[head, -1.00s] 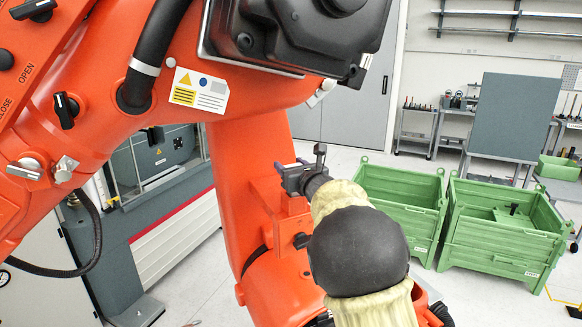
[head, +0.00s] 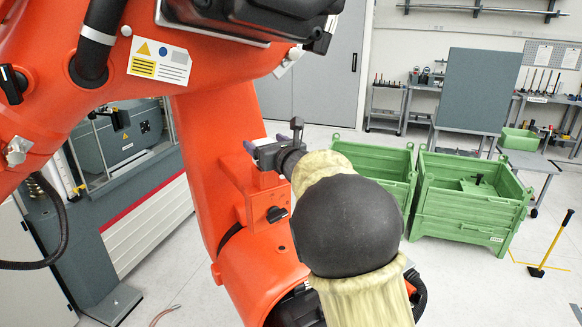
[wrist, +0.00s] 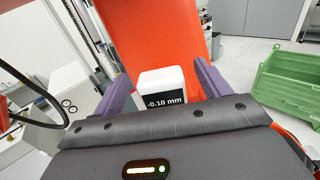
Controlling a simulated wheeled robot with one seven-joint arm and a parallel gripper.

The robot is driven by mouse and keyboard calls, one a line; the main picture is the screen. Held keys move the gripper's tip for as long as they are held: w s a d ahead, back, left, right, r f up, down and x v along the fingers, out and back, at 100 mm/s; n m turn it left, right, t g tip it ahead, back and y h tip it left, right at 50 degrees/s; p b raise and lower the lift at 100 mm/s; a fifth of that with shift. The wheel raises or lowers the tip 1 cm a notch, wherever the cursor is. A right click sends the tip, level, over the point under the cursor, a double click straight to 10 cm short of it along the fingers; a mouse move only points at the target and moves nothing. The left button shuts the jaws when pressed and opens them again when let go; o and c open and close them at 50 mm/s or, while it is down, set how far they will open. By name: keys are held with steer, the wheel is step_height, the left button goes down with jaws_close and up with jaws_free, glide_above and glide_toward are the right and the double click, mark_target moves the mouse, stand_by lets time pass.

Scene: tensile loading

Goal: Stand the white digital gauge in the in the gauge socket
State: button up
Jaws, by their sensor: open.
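The white gauge (wrist: 163,83) with a black display reading -0.10 mm stands between the two purple fingers of my gripper (wrist: 164,71) in the wrist view. The gauge's lower part is hidden by my gripper body. In the head view my gripper (head: 257,147) is small and in front of an orange column with an orange block (head: 257,199) on it. I cannot make out the gauge socket in either view.
A large orange machine arm (head: 215,110) fills the left and middle. A grey cabinet with a window (head: 125,140) stands behind it at left. Green crates (head: 470,205) stand on the floor at right, before a grey panel (head: 480,90). Open floor lies at lower right.

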steer(key=b+v, duration=0.5)
steer(key=v, duration=0.9)
steer(key=shift+b, duration=0.35)
steer(key=s+d+f+m+g+h, duration=0.25)
steer(key=d+f+m+h, duration=0.2)
steer(key=f+m, duration=0.65)
steer(key=s+d+f+m+g+h, duration=0.2)
steer(key=s+d+f+m+h, duration=0.3)
steer(key=f+m, duration=0.6)
steer(key=s+d+f+m+g, duration=0.3)
steer(key=s+f+m+g, duration=0.5)
steer(key=s+m, duration=0.8)
step_height(320, 180, down, 4)
steer(key=m, duration=0.4)
steer(key=shift+s+d, duration=0.15)
steer(key=shift+s, duration=0.2)
